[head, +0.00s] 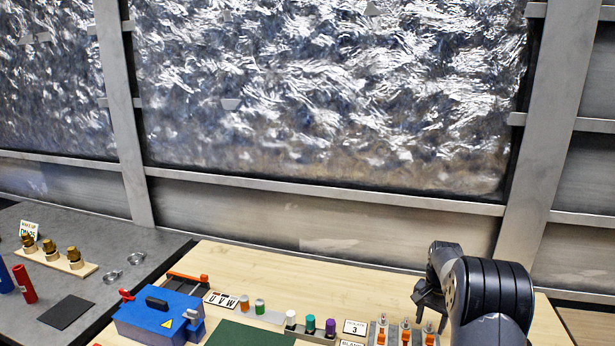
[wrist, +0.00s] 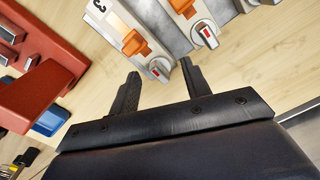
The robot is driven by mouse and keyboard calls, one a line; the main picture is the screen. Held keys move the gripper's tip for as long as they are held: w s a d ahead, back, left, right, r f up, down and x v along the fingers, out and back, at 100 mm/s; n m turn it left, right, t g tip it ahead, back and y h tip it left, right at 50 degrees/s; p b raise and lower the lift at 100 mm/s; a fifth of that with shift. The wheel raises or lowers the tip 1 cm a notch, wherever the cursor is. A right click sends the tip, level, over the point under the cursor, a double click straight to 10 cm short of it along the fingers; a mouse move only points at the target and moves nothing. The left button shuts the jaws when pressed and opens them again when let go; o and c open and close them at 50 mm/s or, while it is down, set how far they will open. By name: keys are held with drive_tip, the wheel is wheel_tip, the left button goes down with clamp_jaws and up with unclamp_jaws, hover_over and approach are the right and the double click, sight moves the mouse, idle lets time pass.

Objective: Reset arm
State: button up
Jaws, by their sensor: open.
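My gripper (wrist: 160,92) is open and empty in the wrist view, its two dark fingers apart. Beyond the fingertips stand grey switch units with orange parts, one of them this nearer isolator (wrist: 160,68). In the head view my arm is at the lower right, bent, with my gripper (head: 422,300) hanging to its left beside the isolators (head: 404,333). The arm hides part of the bench's right side. I cannot tell how far the fingers are above the bench.
A blue box (head: 160,318) with a red clip and warning label stands on the wooden bench (head: 330,270). Coloured cylinders (head: 310,323) stand in a row near a green mat (head: 250,335). Brass fittings (head: 74,257) are on the grey bench at left. The wrist view shows a red part (wrist: 45,90) at left.

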sight(429, 324)
drive_tip(key=n, duration=0.4)
drive_tip(key=shift+n, duration=0.4)
drive_tip(key=shift+r, duration=2.5)
drive_tip(key=shift+a+b, duration=0.15)
drive_tip(key=shift+b, duration=0.2)
